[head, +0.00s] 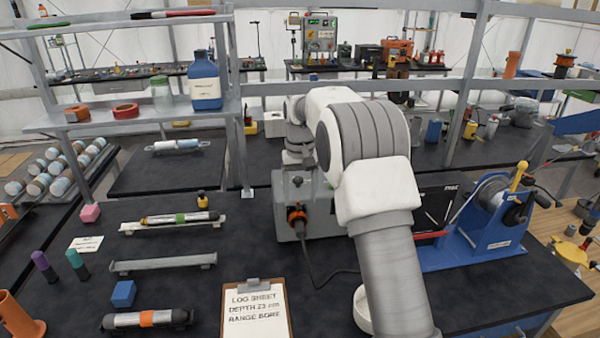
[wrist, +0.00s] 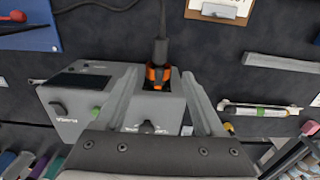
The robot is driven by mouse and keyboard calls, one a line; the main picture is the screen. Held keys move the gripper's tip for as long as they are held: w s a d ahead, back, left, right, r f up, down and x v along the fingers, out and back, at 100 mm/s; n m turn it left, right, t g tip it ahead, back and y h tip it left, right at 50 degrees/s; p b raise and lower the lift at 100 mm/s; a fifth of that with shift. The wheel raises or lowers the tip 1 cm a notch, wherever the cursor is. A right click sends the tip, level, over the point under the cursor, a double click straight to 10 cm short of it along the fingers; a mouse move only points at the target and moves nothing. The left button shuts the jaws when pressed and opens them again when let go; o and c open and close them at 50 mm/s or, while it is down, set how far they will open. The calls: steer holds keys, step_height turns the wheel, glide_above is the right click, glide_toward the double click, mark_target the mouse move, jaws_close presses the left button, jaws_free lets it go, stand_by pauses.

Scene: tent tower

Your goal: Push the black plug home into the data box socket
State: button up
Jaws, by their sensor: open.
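The data box (head: 318,222) is a grey case on the black bench, partly hidden behind my arm in the head view. It also shows below my fingers in the wrist view (wrist: 108,116). The black plug (wrist: 161,48), with its cable, stands at the orange socket ring (wrist: 158,78) on the box. I cannot tell how deep the plug sits. My gripper (wrist: 160,72) is open, with one finger on each side of the plug and socket, apparently not gripping. In the head view my gripper is hidden behind my arm.
The cable (head: 322,278) curls over the bench in front of the box. A clipboard (head: 255,311) lies near the front edge. A blue winch (head: 470,248) stands to the right. Metal rails with tubes (head: 172,219) and a shelf (head: 140,117) are to the left.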

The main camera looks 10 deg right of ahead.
step_height(320, 180, up, 7)
steer(key=shift+r, duration=0.2)
stand_by(0.3)
steer(key=s+d+r+t, duration=0.1)
steer(key=s+r+t, duration=0.1)
steer(key=s+r, duration=0.6)
steer(key=s+d+r+t, duration=0.1)
steer(key=s+r, duration=0.2)
steer(key=s, duration=0.8)
steer(key=s+f+t, duration=0.1)
steer(key=s+f, duration=0.2)
steer(key=s, duration=0.6)
steer(key=s+d+f+t, duration=0.1)
steer(key=s+f, duration=0.2)
steer(key=s, duration=0.6)
steer(key=shift+s+t, duration=0.2)
steer(key=shift+t, duration=0.1)
